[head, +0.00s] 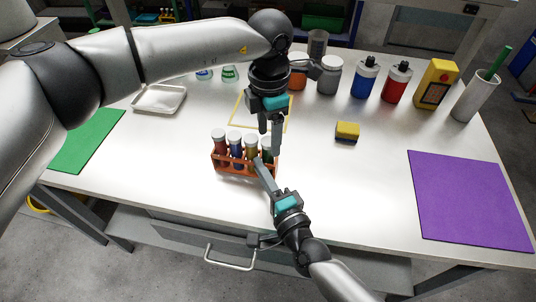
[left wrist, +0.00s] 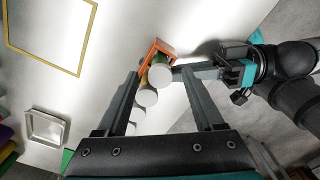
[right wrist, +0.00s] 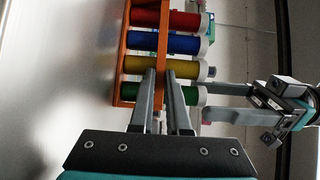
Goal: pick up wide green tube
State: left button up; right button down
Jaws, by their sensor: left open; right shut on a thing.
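The wide green tube (right wrist: 185,91) stands in the orange rack (right wrist: 131,40), at the end of a row beside the yellow tube (right wrist: 183,66). In the head view the green tube (head: 267,147) is partly hidden by my grippers. My left gripper (head: 270,150) is open and points down over that end of the rack; the left wrist view shows white caps (left wrist: 160,75) between and below its fingers. My right gripper (right wrist: 160,74) is shut on the rack's upper bar, near the yellow and green tubes. Whether the left fingers touch the green tube's cap cannot be told.
The blue tube (head: 236,150) and red tube (head: 220,148) fill the rack's other end. A yellow sponge (head: 347,130), white tray (head: 159,99) and purple mat (head: 470,198) lie on the table. Bottles stand along the back.

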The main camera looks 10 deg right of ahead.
aim_at(268, 140)
pick_arm(q)
notch_tip(268, 140, down, 3)
jog(key=shift+f, duration=0.1)
grip_shut()
dwell(0.5)
